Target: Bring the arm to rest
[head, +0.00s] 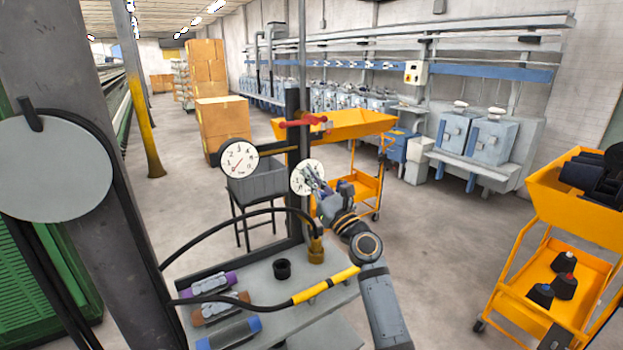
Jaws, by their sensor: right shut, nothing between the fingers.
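My right gripper (315,182) is shut and empty. It is raised in front of the lower white gauge (306,176) and hides part of its face. My right arm comes in from the bottom, over the right side of the grey workbench (262,257). A second white gauge (239,159) and a red valve handle (306,121) are on the post just behind and above the gripper. I cannot tell whether the gripper touches the lower gauge. My left gripper is not in view.
A yellow cart (557,274) stands right. The floor between is clear.

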